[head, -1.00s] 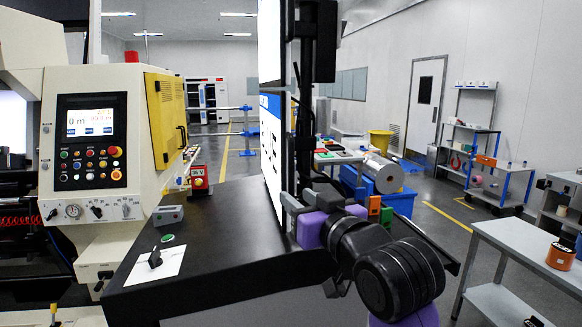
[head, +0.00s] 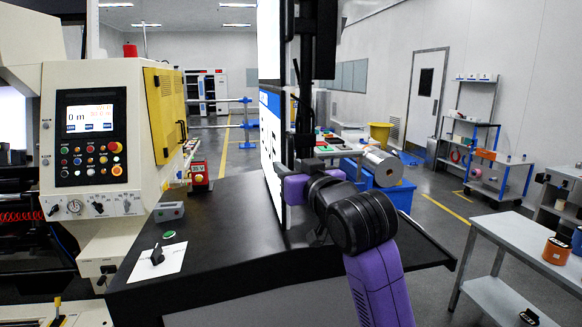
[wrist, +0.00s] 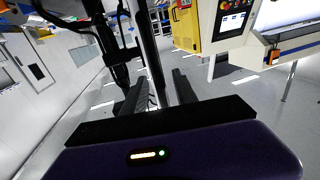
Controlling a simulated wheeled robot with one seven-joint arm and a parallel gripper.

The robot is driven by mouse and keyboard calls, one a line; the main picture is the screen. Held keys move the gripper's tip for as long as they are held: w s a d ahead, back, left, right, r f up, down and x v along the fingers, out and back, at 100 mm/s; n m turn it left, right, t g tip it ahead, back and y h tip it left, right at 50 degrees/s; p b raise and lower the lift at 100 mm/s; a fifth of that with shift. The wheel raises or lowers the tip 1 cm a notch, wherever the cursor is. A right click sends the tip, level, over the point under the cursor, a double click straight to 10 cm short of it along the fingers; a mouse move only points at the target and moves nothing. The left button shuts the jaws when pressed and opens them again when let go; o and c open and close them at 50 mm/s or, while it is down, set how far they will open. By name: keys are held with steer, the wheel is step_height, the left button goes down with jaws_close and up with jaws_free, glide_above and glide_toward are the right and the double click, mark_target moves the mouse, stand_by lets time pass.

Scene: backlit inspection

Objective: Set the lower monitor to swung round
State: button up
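The lower monitor (head: 271,150) stands over the black desk and is seen nearly edge-on in the head view, its white and blue screen facing left. It is on a dark post beside it. My gripper sits at the monitor's right edge in the head view, where the fingertips are hidden by my purple hand and the monitor. In the wrist view my gripper (wrist: 159,80) has its two dark fingers apart, with a thin dark upright edge, apparently the monitor's, between them. I cannot tell whether either finger touches it.
An upper monitor (head: 268,40) hangs above on the same post. A machine control panel (head: 91,135) stands left. A grey table (head: 520,240) is at right, with clear floor between.

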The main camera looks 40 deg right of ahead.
jaws_close()
stand_by(1.4)
